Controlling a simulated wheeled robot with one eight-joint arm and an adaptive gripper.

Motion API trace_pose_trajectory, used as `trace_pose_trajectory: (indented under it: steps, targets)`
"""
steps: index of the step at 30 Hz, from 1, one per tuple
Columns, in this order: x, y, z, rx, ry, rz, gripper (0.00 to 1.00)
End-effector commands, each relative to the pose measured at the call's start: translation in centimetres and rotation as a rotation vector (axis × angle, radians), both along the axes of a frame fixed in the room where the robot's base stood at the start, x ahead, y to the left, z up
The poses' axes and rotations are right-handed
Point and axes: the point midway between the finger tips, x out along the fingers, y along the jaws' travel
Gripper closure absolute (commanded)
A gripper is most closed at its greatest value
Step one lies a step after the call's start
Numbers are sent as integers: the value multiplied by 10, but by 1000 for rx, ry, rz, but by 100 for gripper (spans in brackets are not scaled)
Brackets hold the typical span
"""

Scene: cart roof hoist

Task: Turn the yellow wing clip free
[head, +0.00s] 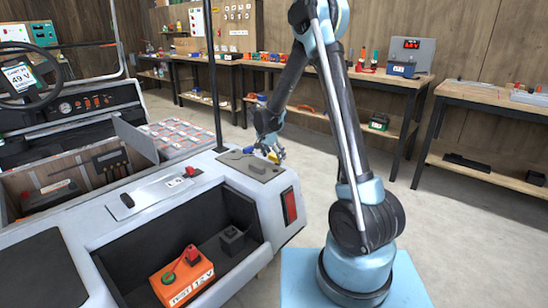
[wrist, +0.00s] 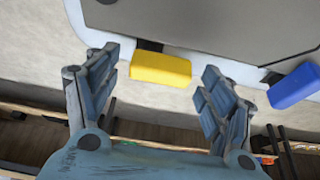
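The yellow wing clip (wrist: 161,69) is a small bar at the edge of a grey plate (wrist: 215,28). My gripper (wrist: 160,63) is open in the wrist view, with the yellow clip between its two fingers near their tips. A gap shows on each side, so neither finger appears to touch it. In the head view my gripper (head: 272,146) is low over the cart's rear corner, and the yellow clip (head: 272,157) shows just below it. A blue clip (wrist: 294,86) sits on the same plate edge, outside the right finger; it also shows in the head view (head: 249,150).
The cart (head: 150,205) fills the left, with an open bay holding an orange 12 V battery (head: 183,277). A thin dark post (head: 214,75) rises beside the plate. Workbenches (head: 480,98) line the back wall. The floor at right is clear.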

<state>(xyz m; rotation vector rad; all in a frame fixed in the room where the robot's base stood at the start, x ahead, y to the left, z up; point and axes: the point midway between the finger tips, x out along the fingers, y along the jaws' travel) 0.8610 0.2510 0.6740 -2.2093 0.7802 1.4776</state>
Motion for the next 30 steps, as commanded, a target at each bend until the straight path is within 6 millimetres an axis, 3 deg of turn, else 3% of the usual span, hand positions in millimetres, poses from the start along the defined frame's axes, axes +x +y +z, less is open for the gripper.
trace_pose_trajectory:
  steps: [11,30]
  targets:
    - [-3,3,10,0,0,2,25]
    - [-33,26,100,0,1,1,25]
